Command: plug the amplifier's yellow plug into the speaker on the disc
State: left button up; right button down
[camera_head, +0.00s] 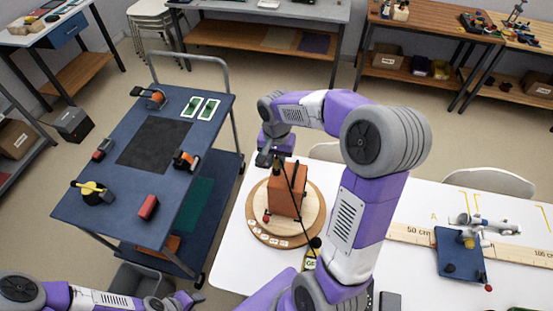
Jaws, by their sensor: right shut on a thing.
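The speaker (287,189), an orange-brown box, stands upright on the round wooden disc (300,233) with pale labels along its near rim. My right gripper (265,159) points down at the speaker's far left top corner. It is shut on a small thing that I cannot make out. A thin black cable (308,222) runs down the speaker's right side to a dark knob near the disc's edge. A small black item with a yellow label (310,260) lies beside it, partly behind my arm. I cannot make out the yellow plug. My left gripper (182,301) is low at the bottom edge.
The white table (418,200) carries a long wooden ruler (405,233) and a blue board (447,262) with fittings at right. A blue cart (118,210) with several tools stands at left, apart from the table. My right arm covers the table's middle.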

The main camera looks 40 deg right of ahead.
jog(key=shift+f+b, duration=0.4)
jog(key=shift+f, duration=0.15)
jog(key=c, duration=0.9)
grip_release()
jog(key=shift+r, duration=0.1)
notch_tip(320, 180, up, 8)
jog(key=shift+f+p, duration=0.25)
jog(key=shift+p, duration=0.35)
